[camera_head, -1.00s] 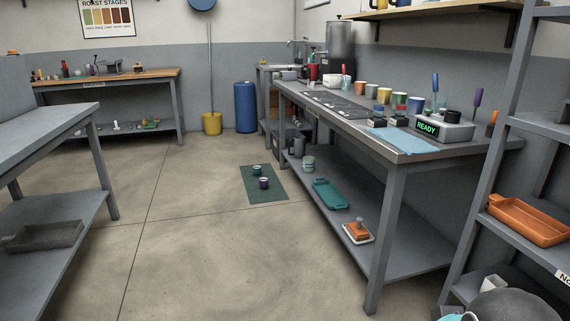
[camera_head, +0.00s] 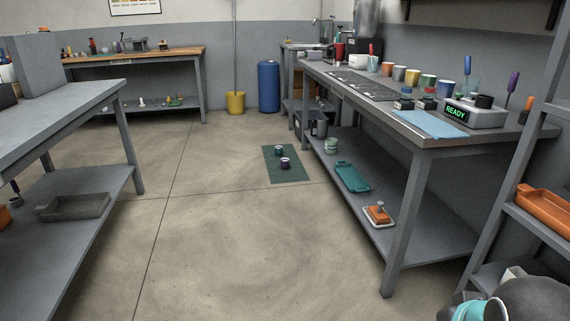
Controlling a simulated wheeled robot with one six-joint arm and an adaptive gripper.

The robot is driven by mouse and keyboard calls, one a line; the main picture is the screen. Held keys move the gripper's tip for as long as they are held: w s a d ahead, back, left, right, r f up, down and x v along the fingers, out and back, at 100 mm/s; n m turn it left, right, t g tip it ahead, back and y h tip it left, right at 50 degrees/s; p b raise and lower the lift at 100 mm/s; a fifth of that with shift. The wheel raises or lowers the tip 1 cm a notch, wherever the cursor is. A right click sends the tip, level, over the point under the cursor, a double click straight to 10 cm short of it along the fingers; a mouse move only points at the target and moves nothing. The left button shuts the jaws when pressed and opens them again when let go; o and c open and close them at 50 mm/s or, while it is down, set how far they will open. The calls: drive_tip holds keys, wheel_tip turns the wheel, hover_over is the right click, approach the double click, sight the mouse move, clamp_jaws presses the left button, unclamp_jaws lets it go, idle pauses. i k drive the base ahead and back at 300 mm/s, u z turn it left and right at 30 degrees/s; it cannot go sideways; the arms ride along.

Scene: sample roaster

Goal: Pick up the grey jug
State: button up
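What looks like the grey jug (camera_head: 319,127) stands at the far end of the lower shelf of the right-hand bench (camera_head: 408,206). It is small and dark in this view, in the shade under the bench top. A pale cup with green bands (camera_head: 331,146) stands nearer on the same shelf. My gripper does not show in the head view; only a rounded dark and teal part of my arm shows at the bottom right corner.
The concrete floor (camera_head: 225,235) is open between the left bench (camera_head: 60,117) and the right bench. A green mat (camera_head: 287,172) with two small cups lies on it. A teal tray (camera_head: 352,178) is on the shelf. A rack with an orange tray (camera_head: 546,207) stands right.

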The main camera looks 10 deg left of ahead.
sight(322, 123)
drive_tip(key=u, duration=0.4)
drive_tip(key=i, duration=1.05)
drive_tip(key=u, duration=0.8)
drive_tip(key=i, duration=1.9)
drive_tip(key=u, duration=0.4)
drive_tip(key=i, duration=2.05)
drive_tip(key=z, duration=0.65)
drive_tip(key=i, duration=1.75)
drive_tip(key=z, duration=1.6)
drive_tip(key=i, duration=1.05)
drive_tip(key=z, duration=0.55)
